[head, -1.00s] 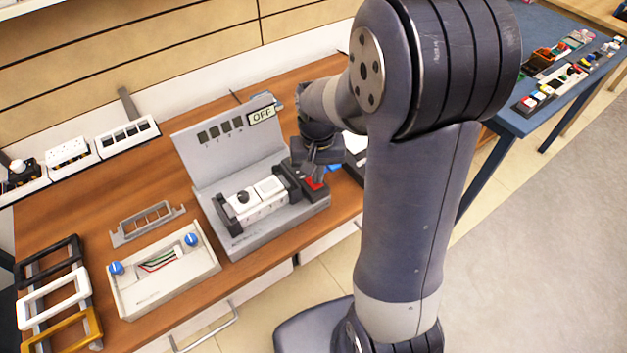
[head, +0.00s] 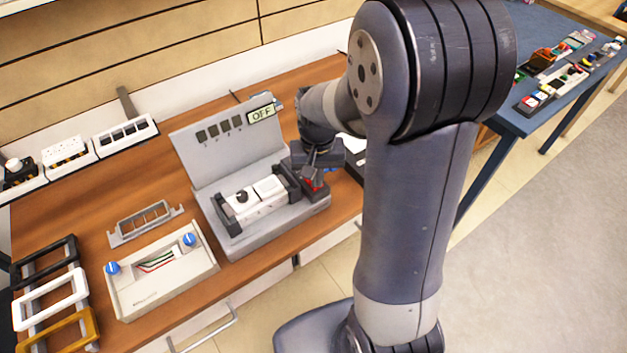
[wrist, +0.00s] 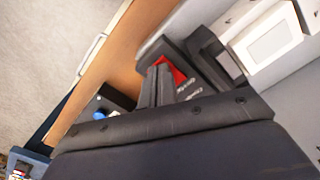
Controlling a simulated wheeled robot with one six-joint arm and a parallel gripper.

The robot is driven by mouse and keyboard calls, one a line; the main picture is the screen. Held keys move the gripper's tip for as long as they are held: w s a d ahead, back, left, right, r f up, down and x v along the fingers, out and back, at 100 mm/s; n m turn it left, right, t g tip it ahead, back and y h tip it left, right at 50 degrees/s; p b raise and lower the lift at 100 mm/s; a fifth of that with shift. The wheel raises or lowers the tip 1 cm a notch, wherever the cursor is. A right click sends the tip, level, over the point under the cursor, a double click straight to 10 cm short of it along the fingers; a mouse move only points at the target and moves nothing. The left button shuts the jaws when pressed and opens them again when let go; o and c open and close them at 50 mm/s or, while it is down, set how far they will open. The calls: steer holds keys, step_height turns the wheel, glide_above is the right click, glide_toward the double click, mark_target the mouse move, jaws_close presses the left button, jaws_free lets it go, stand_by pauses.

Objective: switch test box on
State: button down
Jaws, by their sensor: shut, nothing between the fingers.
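The grey test box (head: 240,232) stands on the wooden bench, with an upright back panel. The small display (head: 262,113) on that panel reads OFF. A white module with a dark knob and a white rocker (head: 268,187) sits between black clamps on the box. The red switch (head: 315,184) is at the box's right end, partly hidden by my gripper (head: 314,178). In the wrist view, the red switch (wrist: 172,74) shows in a dark housing just beyond my closed fingertips (wrist: 160,75). My gripper is shut and empty, at the switch; I cannot tell whether it touches.
A white unit with blue knobs (head: 165,283) stands left of the box, with a grey frame (head: 145,224) behind it. Coloured frames (head: 52,287) lie at the far left. White socket strips (head: 125,136) line the wall.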

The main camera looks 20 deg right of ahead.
steer(key=shift+r+p, duration=2.9)
steer(key=shift+r, duration=0.6)
steer(key=shift+f, duration=0.1)
